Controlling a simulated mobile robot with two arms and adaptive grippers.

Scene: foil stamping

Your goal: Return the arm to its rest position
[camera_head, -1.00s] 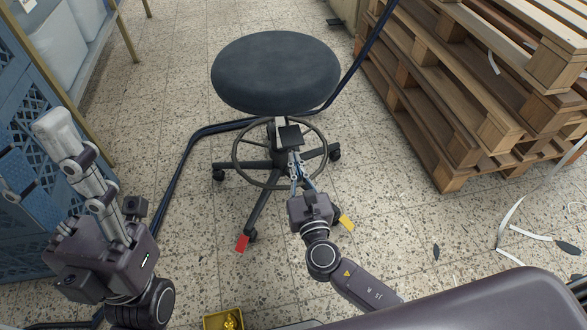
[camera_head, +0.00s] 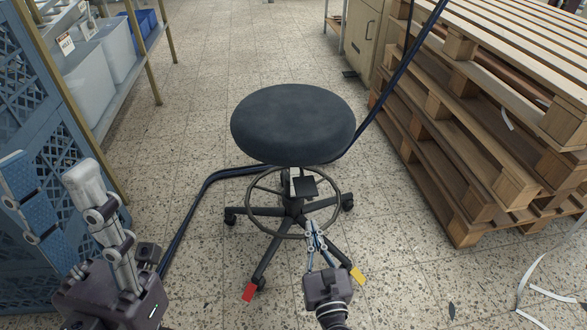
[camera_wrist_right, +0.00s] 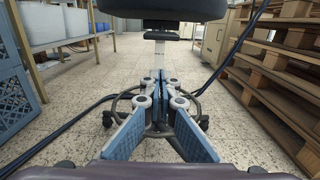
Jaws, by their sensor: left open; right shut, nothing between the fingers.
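My right gripper (camera_head: 314,228) reaches up from the bottom centre of the head view, in front of the stool's foot ring. It is shut and empty; its blue-padded fingers meet in the right wrist view (camera_wrist_right: 160,78). My left gripper (camera_head: 50,195) is at the lower left of the head view, beside the blue crate wall. It is open and empty, one finger with a pale pad and the other with a blue pad standing apart.
A black swivel stool (camera_head: 293,122) stands ahead on the speckled floor. Wooden pallets (camera_head: 470,135) are stacked at right. A blue lattice crate (camera_head: 55,110) and a shelf with bins (camera_head: 115,50) are at left. A dark cable runs behind the stool.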

